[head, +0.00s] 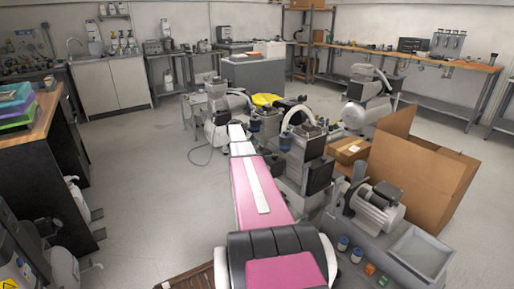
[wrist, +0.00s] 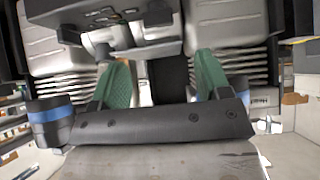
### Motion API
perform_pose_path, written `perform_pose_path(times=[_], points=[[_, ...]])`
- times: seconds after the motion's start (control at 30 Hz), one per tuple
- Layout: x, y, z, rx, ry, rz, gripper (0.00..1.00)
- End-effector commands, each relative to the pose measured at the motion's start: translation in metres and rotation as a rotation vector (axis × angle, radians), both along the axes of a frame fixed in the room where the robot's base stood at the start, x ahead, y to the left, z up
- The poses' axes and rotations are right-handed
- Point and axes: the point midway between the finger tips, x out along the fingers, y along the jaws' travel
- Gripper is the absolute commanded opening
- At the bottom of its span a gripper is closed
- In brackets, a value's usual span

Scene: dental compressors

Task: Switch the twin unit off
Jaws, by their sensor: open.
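In the wrist view, my gripper (wrist: 162,62) is open, with its two green-padded fingers apart and nothing held between them. Behind and around the fingers is a grey compressor with two finned heads (wrist: 230,32), which looks like the twin unit. A dark grey box (wrist: 105,12) sits between the heads at the top. I cannot tell whether it carries the switch, and no switch position is readable. In the head view, the compressor (head: 312,152) appears to be the same unit, just right of my outstretched arm's far end. My gripper is not clearly visible there.
A blue-banded canister (wrist: 50,117) is close to the left finger. In the head view, an open cardboard box (head: 425,165), a motor (head: 377,207) and a grey tray (head: 420,252) are to the right. Open floor (head: 150,190) lies left of my arm.

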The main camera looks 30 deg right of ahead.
Motion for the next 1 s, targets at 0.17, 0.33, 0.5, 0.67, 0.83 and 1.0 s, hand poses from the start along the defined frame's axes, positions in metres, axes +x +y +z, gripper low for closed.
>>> perform_pose_path(times=[0.17, 0.33, 0.5, 0.67, 0.83, 1.0], points=[[0.002, -0.02, -0.02, 0.001, 0.003, -0.001, 0.7], [0.005, -0.042, -0.042, 0.002, 0.002, -0.001, 0.7], [0.006, -0.059, -0.06, 0.002, 0.002, 0.001, 0.7], [0.006, -0.065, -0.066, 0.002, 0.002, 0.001, 0.7], [0.005, -0.065, -0.066, 0.001, 0.001, 0.001, 0.7], [0.005, -0.065, -0.066, 0.002, 0.002, 0.001, 0.34]])
